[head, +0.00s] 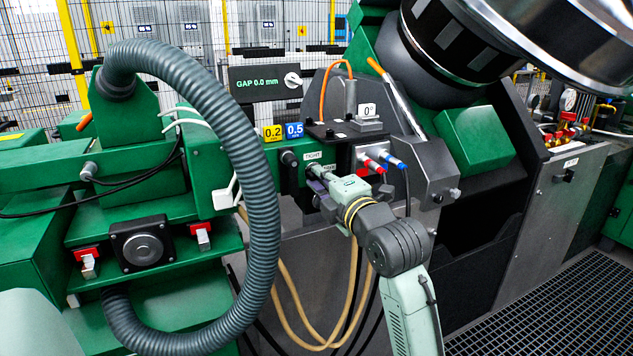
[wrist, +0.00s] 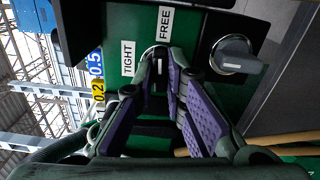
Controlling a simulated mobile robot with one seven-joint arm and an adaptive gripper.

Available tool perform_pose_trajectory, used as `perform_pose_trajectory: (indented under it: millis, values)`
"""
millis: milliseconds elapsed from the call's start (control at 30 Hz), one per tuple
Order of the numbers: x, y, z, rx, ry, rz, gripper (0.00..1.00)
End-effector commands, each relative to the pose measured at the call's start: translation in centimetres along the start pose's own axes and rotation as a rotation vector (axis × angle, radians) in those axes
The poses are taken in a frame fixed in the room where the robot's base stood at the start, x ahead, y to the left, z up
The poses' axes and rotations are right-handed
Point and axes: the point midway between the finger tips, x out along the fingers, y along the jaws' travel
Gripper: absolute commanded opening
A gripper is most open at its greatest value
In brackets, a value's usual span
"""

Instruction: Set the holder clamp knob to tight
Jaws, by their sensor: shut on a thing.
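The holder clamp knob (wrist: 159,54) is a small dark round knob on a green panel, with a light mark on its face. In the wrist view the white TIGHT label (wrist: 127,58) is left of it and the FREE label (wrist: 165,24) above it. My gripper (wrist: 161,66) has its purple-padded fingers closed around the knob, covering much of it. I cannot tell exactly where its mark points. In the head view my gripper (head: 317,180) reaches the panel just below the TIGHT label (head: 313,156); the knob is mostly hidden there.
A grey lever knob (wrist: 237,58) sits close to the fingers. Yellow 0.2 (head: 272,132) and blue 0.5 (head: 294,130) tags stand above the panel. A thick grey hose (head: 262,185) loops to the left, and tan cables hang below.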

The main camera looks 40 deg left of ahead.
Motion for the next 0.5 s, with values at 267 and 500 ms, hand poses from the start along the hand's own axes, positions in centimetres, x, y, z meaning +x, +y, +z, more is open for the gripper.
perform_pose_trajectory:
  millis: [267, 500]
  values:
    - [0.00, -0.29, 0.00, -0.130, 0.000, 0.000, 0.00]
    - [-0.02, -0.22, 0.01, -0.245, -0.001, 0.000, 0.00]
